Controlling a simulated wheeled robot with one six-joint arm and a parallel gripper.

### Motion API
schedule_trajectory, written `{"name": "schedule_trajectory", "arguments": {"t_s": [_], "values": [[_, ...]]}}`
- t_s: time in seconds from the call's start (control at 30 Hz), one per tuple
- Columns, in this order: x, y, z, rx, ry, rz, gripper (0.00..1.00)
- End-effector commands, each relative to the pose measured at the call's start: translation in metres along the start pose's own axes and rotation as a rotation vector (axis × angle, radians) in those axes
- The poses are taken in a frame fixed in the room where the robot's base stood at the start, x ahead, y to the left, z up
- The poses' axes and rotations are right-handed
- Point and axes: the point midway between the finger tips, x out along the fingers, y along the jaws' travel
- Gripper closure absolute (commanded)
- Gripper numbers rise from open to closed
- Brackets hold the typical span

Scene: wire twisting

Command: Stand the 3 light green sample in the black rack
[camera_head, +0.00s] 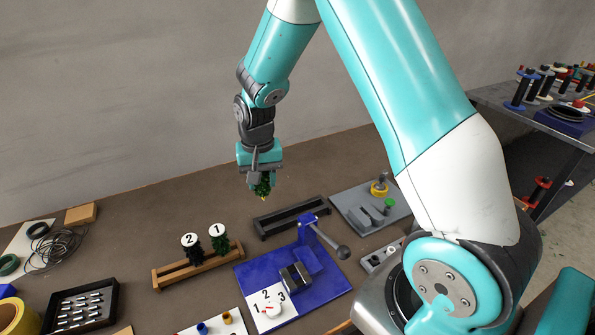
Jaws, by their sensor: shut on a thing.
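My gripper (262,178) is shut on a green bristly sample (263,187), held in the air behind the left end of the black rack. A small yellow tip shows at its lower end. Its number is hidden. The black rack (292,217) is a long, low, dark holder on the table. It looks empty. Two other samples stand in the wooden rack (172,279) to the left: a dark one with a white disc marked 2 (191,240) and a green one with a disc marked 1 (217,230).
A blue plate (325,289) with a vise and lever (330,240) lies in front of the black rack. A grey fixture (367,212) stands to the right. A black tray (83,308) and wire coils (58,250) lie at left.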

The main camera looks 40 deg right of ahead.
Motion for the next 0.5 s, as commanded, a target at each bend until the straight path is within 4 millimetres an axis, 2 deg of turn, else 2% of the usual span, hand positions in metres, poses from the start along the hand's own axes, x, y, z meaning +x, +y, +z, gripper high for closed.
{"name": "schedule_trajectory", "arguments": {"t_s": [0.1, 0.23, 0.33, 0.5], "values": [[0.011, 0.005, -0.015, 0.235, -0.006, 0.004, 0.80], [0.029, 0.011, -0.027, 0.455, -0.003, 0.003, 0.80], [0.038, 0.014, -0.032, 0.551, -0.002, 0.002, 0.80], [0.043, 0.014, -0.034, 0.583, 0.001, 0.000, 0.80]]}}
